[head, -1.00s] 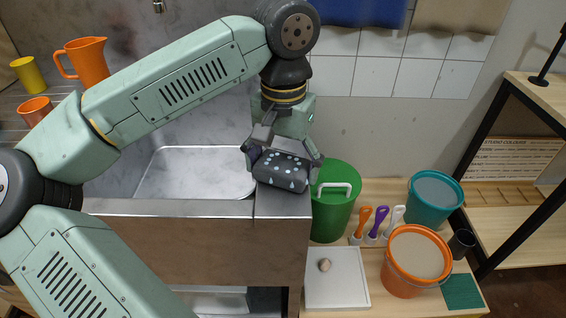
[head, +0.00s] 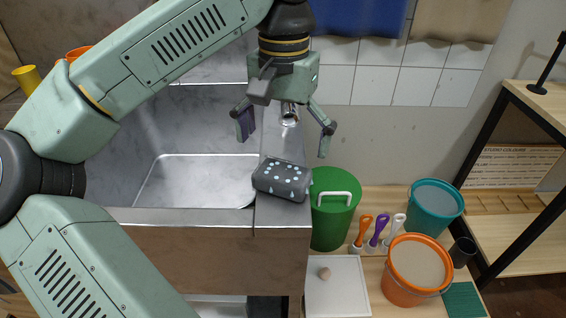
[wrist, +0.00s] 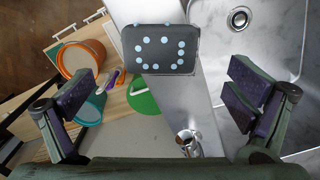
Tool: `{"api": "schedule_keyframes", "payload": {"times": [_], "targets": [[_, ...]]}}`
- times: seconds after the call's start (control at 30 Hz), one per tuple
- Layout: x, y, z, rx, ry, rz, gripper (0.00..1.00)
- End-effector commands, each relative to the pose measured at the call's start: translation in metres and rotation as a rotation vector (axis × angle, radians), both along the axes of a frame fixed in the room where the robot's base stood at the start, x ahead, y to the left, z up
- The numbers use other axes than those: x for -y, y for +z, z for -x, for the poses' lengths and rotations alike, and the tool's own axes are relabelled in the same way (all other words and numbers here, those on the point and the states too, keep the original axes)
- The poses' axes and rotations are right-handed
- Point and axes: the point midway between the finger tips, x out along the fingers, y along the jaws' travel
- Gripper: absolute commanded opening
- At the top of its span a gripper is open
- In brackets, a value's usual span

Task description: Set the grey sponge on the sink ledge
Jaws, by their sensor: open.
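The grey sponge (head: 282,180), dark with pale blue dots, lies on the sink ledge (head: 283,214) at the right side of the basin. In the wrist view the sponge (wrist: 160,50) rests on the metal ledge, beyond the fingertips. My gripper (head: 285,132) is open and empty, raised above and behind the sponge, with a clear gap between them. In the wrist view its two fingers (wrist: 158,105) are spread wide, with nothing between them touching either one.
A metal tap (head: 290,113) stands behind the sponge, below my gripper. The sink basin (head: 195,182) is empty on the left. A green bin (head: 332,225) stands right of the ledge. Teal (head: 436,205) and orange (head: 415,275) buckets stand farther right.

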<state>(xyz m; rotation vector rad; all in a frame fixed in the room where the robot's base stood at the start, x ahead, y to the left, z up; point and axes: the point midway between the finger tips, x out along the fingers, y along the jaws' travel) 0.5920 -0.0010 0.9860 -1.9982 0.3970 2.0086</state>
Motion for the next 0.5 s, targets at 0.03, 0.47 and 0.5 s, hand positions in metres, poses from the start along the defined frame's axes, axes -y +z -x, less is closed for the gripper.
{"api": "schedule_keyframes", "payload": {"times": [0.03, 0.47, 0.5], "targets": [[0.000, 0.012, -0.001, 0.004, 0.002, -0.001, 0.98], [0.000, 0.049, 0.000, 0.000, 0.002, 0.000, 0.98], [0.000, 0.049, 0.000, 0.000, 0.001, 0.000, 0.98]]}}
